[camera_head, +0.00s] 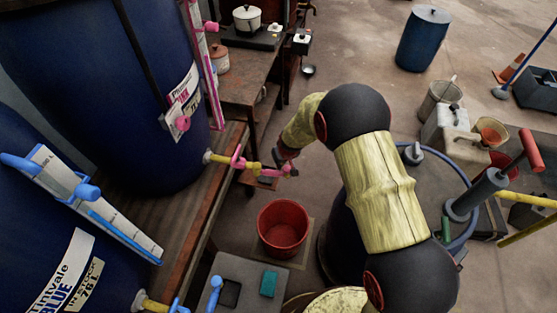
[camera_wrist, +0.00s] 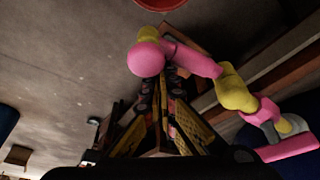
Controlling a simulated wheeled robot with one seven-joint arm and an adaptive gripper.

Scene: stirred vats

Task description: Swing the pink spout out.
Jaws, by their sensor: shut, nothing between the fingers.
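The pink spout (camera_head: 285,170) shows in the head view at the end of a yellow pipe low on the dark blue vat. A pink lever (camera_head: 238,158) sits on that pipe. In the wrist view the spout (camera_wrist: 192,58) runs across the upper middle, with a round pink end and yellow joints. My gripper (camera_head: 284,152) is beside the spout's outer end. In the wrist view its fingertips (camera_wrist: 163,78) are together and empty, close to the round pink end. I cannot tell if they touch it. My arm partly hides the floor beyond.
A red bucket (camera_head: 283,226) stands on the floor below the spout. A blue-labelled vat (camera_head: 30,220) with a blue tap is at the left front. A wooden bench (camera_head: 240,80) with pots stands behind. Buckets and a hand pump (camera_head: 480,190) are at the right.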

